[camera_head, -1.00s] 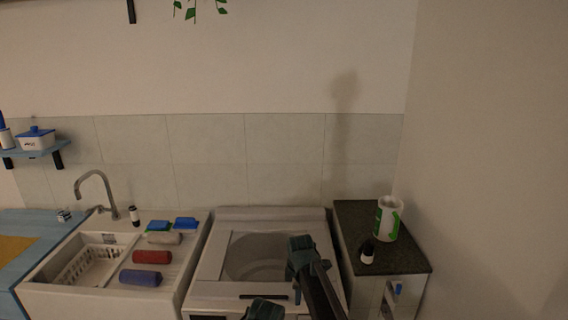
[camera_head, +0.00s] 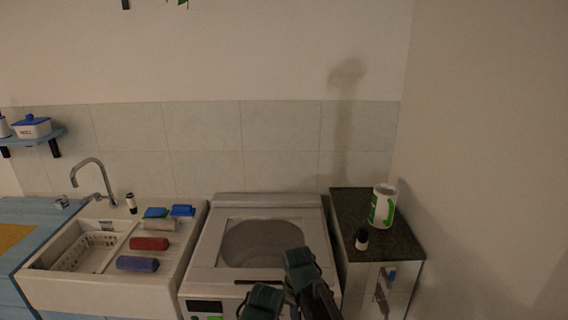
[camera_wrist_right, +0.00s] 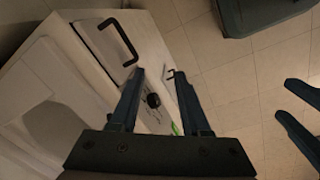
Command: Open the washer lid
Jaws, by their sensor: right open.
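The white washer (camera_head: 203,250) stands in the middle of the head view. Its lid is down, with a grey window (camera_head: 262,243) in it and a black handle (camera_head: 258,282) at its front. My right gripper (camera_head: 281,281) is over the washer's front right part, just right of the handle. In the right wrist view the right gripper (camera_wrist_right: 158,70) is open and empty; the handle (camera_wrist_right: 118,40) lies left of its left fingertip, not between the fingers. My left gripper (camera_wrist_right: 296,112) appears at that view's right edge, its fingers apart, over the floor.
A dark-topped cabinet (camera_head: 399,245) stands right of the washer, holding a white and green container (camera_head: 383,206) and a small dark bottle (camera_head: 362,239). A white sink (camera_head: 100,286) with colored rolls is to the left. Tiled floor (camera_wrist_right: 255,75) is open in front.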

